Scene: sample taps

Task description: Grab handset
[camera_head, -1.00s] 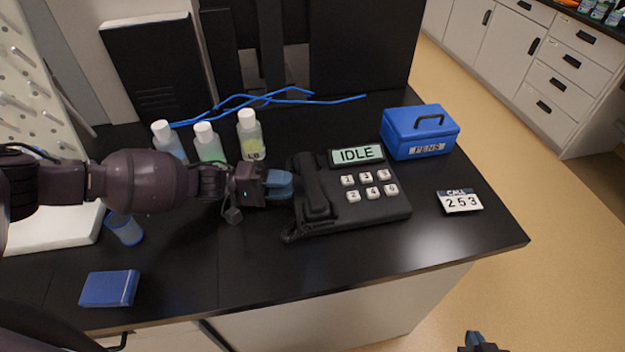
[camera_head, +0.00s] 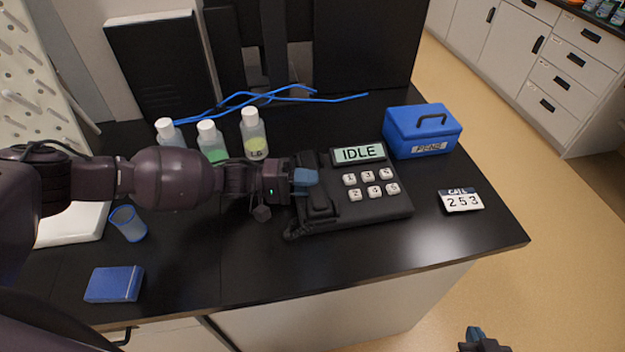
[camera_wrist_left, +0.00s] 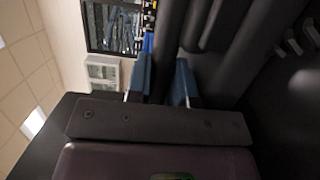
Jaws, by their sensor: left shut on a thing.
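The black handset (camera_head: 318,203) lies along the left side of the black desk phone (camera_head: 375,209), whose display reads IDLE. My left gripper (camera_head: 305,179) reaches in from the left and its blue fingers are at the middle of the handset. In the left wrist view, the fingers (camera_wrist_left: 160,82) stand on either side of the dark handset (camera_wrist_left: 168,35), shut on it. The handset appears still on the phone. My right gripper (camera_head: 475,338) shows only in part at the bottom edge, away from the phone; its jaw state is unclear.
Several white-capped bottles (camera_head: 254,135) stand behind my left arm. A blue pens box (camera_head: 422,131) and a card reading 253 (camera_head: 461,200) are right of the phone. A blue cup (camera_head: 128,224) and blue box (camera_head: 114,284) are at the left.

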